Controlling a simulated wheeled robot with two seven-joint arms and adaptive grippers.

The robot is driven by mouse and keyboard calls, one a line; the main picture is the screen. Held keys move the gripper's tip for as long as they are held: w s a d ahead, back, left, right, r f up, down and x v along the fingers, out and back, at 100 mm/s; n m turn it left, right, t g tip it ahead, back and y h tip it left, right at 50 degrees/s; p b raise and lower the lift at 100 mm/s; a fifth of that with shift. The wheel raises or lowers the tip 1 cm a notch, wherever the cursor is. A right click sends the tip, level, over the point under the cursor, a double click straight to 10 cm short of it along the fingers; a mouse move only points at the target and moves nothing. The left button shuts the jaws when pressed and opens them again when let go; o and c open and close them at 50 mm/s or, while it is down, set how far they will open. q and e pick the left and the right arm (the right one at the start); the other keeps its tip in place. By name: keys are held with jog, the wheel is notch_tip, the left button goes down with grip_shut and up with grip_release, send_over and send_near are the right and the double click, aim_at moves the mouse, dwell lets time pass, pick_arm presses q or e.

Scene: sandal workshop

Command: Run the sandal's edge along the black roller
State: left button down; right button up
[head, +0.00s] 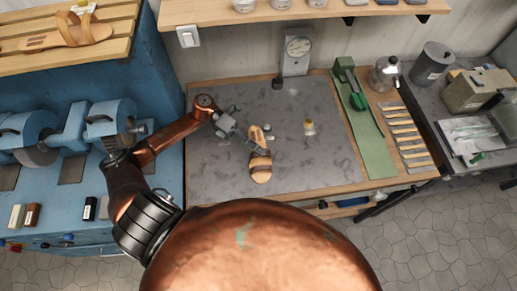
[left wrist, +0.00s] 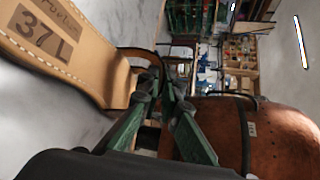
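The tan sandal (head: 261,171) with brown straps is over the grey bench mat in the head view; I cannot tell if it touches the mat. In the left wrist view its sole (left wrist: 45,38), marked 37 L, is close at left. My left gripper (head: 238,127) is just left of the sandal's upper end. Its green fingers (left wrist: 160,85) are nearly together at a tan strap and look shut on it. The blue machine (head: 75,130) at left carries dark wheels (head: 36,154); which one is the black roller is unclear, as my arm partly covers the right one. My right gripper is not in view.
A slatted shelf (head: 60,40) with another sandal (head: 68,32) is above the machine.

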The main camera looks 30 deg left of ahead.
pick_arm(q)
jog(key=shift+w+d, duration=0.2)
dwell(0.5)
jog(key=shift+w+d, duration=0.15)
jog(key=shift+d, duration=0.1)
dwell(0.6)
dwell(0.5)
jog(key=shift+a+b, duration=0.15)
jog(key=shift+b, duration=0.35)
jog(key=shift+w+a+f+h+b, duration=0.1)
jog(key=shift+w+a+h+b, duration=0.25)
jog(key=shift+b, duration=0.35)
jog(key=shift+a+m+b, duration=0.3)
jog(key=shift+a+b, duration=0.05)
jog(key=shift+b, duration=0.25)
jog(key=shift+s+a+f, duration=0.15)
